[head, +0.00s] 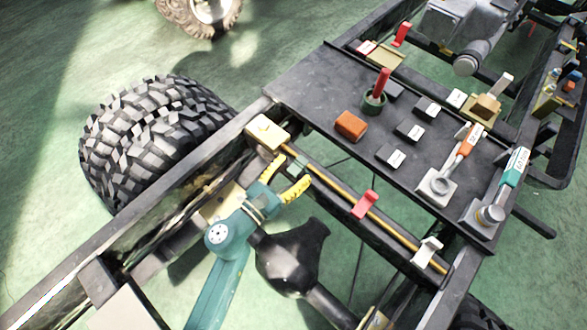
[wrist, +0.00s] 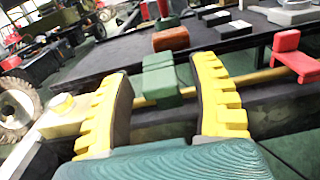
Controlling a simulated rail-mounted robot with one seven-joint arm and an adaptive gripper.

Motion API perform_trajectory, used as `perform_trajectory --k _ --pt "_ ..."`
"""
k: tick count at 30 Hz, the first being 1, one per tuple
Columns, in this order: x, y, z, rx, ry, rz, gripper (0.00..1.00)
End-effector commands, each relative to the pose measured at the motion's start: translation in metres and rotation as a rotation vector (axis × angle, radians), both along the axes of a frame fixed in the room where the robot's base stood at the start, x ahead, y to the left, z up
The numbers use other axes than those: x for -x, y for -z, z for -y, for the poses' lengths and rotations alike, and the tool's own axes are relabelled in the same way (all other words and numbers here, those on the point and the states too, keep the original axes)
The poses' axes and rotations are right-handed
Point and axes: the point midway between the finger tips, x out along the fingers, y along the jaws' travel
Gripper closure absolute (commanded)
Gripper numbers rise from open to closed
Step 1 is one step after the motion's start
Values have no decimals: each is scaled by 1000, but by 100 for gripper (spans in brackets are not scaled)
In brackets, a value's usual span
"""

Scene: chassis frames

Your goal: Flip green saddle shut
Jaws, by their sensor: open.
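The green saddle (head: 299,164) sits on the thin brass-coloured line along the near chassis rail. In the wrist view the green saddle (wrist: 161,86) shows a block on the line with an upper part rising behind it; how far its flap stands open is hard to tell. My gripper (head: 284,177) has two yellow ribbed fingers, spread apart close to the saddle. In the wrist view my gripper (wrist: 163,75) frames the saddle, with one finger on each side and visible gaps. It holds nothing.
A red saddle (head: 365,204) and a white saddle (head: 427,252) sit further right on the line. A cream block (head: 267,132) is at its left end. Behind is a dark plate (head: 325,88) with an orange block (head: 351,126), black blocks and levers. A big tyre (head: 150,135) stands left.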

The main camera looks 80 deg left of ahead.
Motion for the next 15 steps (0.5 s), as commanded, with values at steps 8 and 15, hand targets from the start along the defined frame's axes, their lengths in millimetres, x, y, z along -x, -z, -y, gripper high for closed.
perform_trajectory --k 8,15 --pt "0 0 0 -1 0 -1 67" --pt "1 0 0 -1 0 -1 100"
